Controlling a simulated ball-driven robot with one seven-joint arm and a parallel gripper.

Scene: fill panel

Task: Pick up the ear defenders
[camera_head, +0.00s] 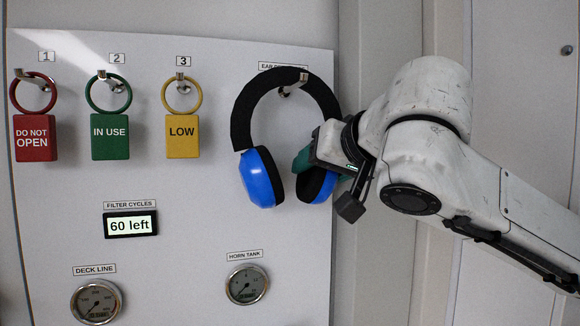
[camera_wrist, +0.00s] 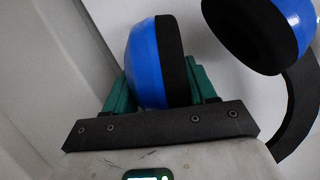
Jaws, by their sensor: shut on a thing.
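The ear defenders (camera_head: 243,117) hang by their black headband on a hook at the upper right of the white panel. They have two blue cups with black pads. My gripper (camera_head: 309,165) is at the right cup in the head view. In the wrist view my gripper (camera_wrist: 162,95) has its green fingers on either side of one blue cup (camera_wrist: 143,62), shut on it. The other cup (camera_wrist: 265,30) is free at the upper right of the wrist view. The headband still rests over the hook (camera_head: 290,86). The fingertips are partly hidden behind the cup.
Red (camera_head: 35,138), green (camera_head: 110,137) and yellow (camera_head: 183,137) tags hang on hooks to the left. A display (camera_head: 130,225) reads "60 left". Two gauges, deck line (camera_head: 96,302) and horn tank (camera_head: 246,285), are below.

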